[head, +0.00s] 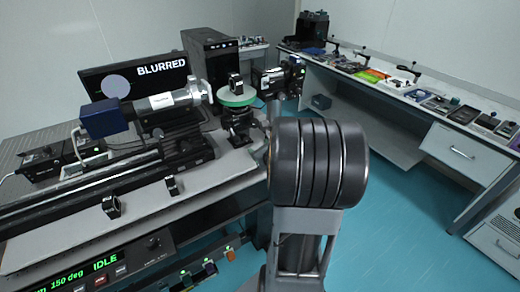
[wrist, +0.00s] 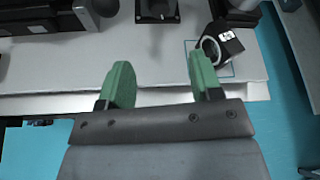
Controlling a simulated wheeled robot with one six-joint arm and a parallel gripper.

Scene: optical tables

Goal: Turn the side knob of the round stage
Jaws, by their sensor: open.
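The round stage (head: 238,98) has a green disc top on a black body and stands near the right end of the optical table in the head view. A small black ring mount (head: 235,83) stands on its disc. I cannot make out its side knob. In the wrist view my gripper (wrist: 160,72) is open, with two green fingers apart and nothing between them, pointing over the table's pale edge. I cannot tell whether any part in the wrist view belongs to the stage.
A camera tube with a blue end (head: 103,118) lies along the table left of the stage. Two ring mounts (head: 111,206) (head: 172,185) stand near the front. A monitor (head: 134,80) reads BLURRED. A side bench (head: 400,92) holds small items. Blue floor lies between.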

